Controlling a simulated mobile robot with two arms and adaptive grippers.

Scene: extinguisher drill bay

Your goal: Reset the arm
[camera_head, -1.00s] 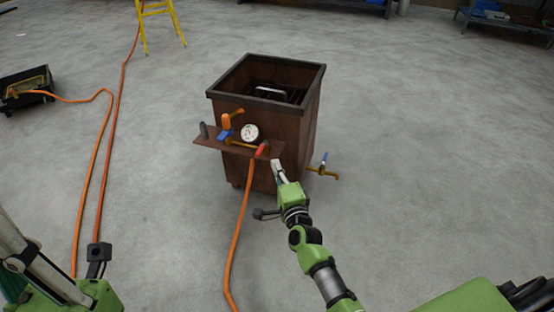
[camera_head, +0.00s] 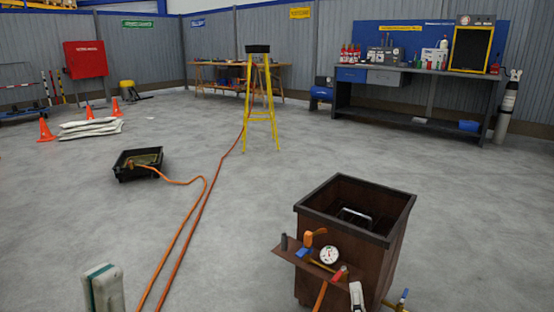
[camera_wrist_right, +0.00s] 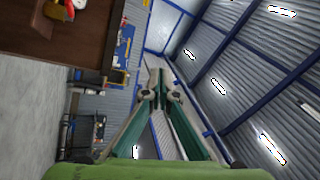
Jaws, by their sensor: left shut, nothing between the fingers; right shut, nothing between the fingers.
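My right gripper (camera_head: 357,293) shows as a pale tip at the lower edge of the head view, just right of and below the red lever (camera_head: 339,273) on the bin's shelf. I cannot tell whether it touches the shelf. In the right wrist view its green and beige fingers (camera_wrist_right: 160,80) meet with nothing between them. A red part (camera_wrist_right: 57,10) lies off to their upper left. My left gripper (camera_head: 104,287) rises at the lower left of the head view, shut, over bare floor. Most of both arms is out of view.
The brown bin (camera_head: 309,219) has a shelf with a gauge (camera_head: 329,255). A yellow stepladder (camera_head: 261,110), traffic cones (camera_head: 47,129) and a workbench (camera_head: 420,71) stand farther back.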

